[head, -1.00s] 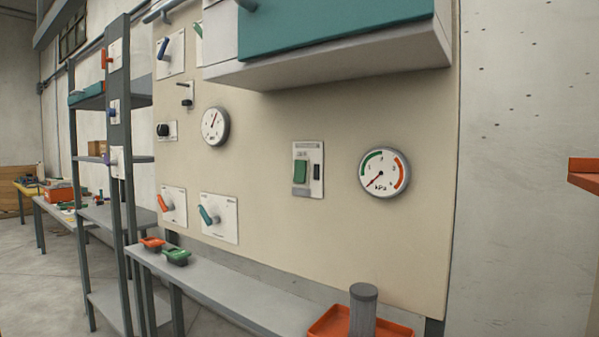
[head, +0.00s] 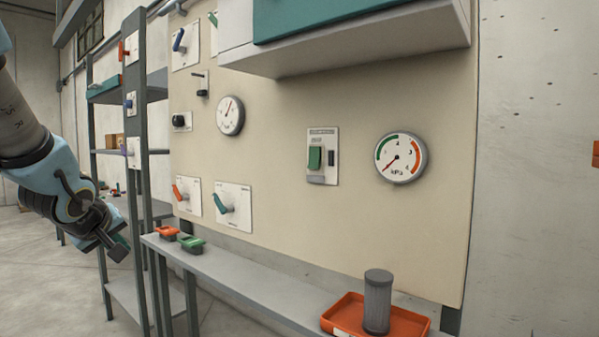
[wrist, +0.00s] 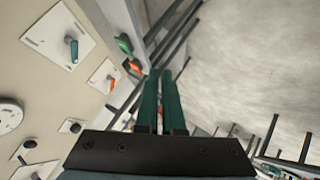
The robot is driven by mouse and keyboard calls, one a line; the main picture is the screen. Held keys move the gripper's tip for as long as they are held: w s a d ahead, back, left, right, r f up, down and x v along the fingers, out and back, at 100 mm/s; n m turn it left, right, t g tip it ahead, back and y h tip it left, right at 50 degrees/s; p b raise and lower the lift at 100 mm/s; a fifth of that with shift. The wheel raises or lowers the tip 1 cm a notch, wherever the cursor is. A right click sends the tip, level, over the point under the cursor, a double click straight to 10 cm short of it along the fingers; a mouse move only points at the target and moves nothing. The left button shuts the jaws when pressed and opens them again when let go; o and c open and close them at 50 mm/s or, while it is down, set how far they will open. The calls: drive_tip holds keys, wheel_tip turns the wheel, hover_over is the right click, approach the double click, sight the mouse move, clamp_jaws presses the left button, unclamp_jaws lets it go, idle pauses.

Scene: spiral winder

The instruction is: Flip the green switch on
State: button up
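The green switch (head: 315,157) is a rectangular rocker on a pale plate on the beige panel, with a grey part below it and a dark slot to its right. Its plate is left of the large kPa gauge (head: 401,157). My gripper (head: 116,250) is at the left of the head view, far to the left of the switch and apart from the panel. In the wrist view its two dark green fingers (wrist: 160,75) lie close together with nothing visible between them. The switch is not visible in the wrist view.
A grey box with a teal front (head: 345,50) juts out above the switch. A grey shelf (head: 270,292) runs below, bearing an orange tray (head: 345,315) with a grey cylinder (head: 377,300). Levers (head: 226,203) and a smaller gauge (head: 230,115) are to the left. A grey rack (head: 133,150) stands further left.

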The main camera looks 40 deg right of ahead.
sight(312, 166)
drive_tip(key=d+r+h, duration=0.1)
drive_tip(key=d, duration=0.1)
drive_tip(key=d+r+h, duration=0.1)
drive_tip(key=d+r, duration=0.1)
drive_tip(key=d, duration=0.1)
drive_tip(key=d+r+h, duration=0.1)
drive_tip(key=d+r, duration=0.1)
drive_tip(key=d, duration=0.1)
drive_tip(key=shift+s+d+t+b, duration=0.2)
drive_tip(key=shift+d+t+b, duration=0.05)
drive_tip(key=shift+t+b, duration=0.1)
clamp_jaws()
drive_tip(key=s+d+r+g+h+b, duration=0.1)
drive_tip(key=s+d+r+g+h, duration=0.2)
drive_tip(key=s+d, duration=0.4)
drive_tip(key=s+d+r+g+h+b, duration=0.1)
drive_tip(key=s+d+r+g+h, duration=0.2)
drive_tip(key=d, duration=0.7)
drive_tip(key=s+r+h, duration=0.2)
drive_tip(key=s+r, duration=0.2)
drive_tip(key=r, duration=0.1)
drive_tip(key=shift+d+r, duration=0.3)
drive_tip(key=shift+d, duration=0.1)
drive_tip(key=shift+w+d+g, duration=0.1)
drive_tip(key=shift+g, duration=0.15)
drive_tip(key=x, duration=1.3)
drive_tip(key=shift+w+d+r+b, duration=0.1)
drive_tip(key=shift+d+r+b, duration=0.1)
drive_tip(key=shift+d+b, duration=0.2)
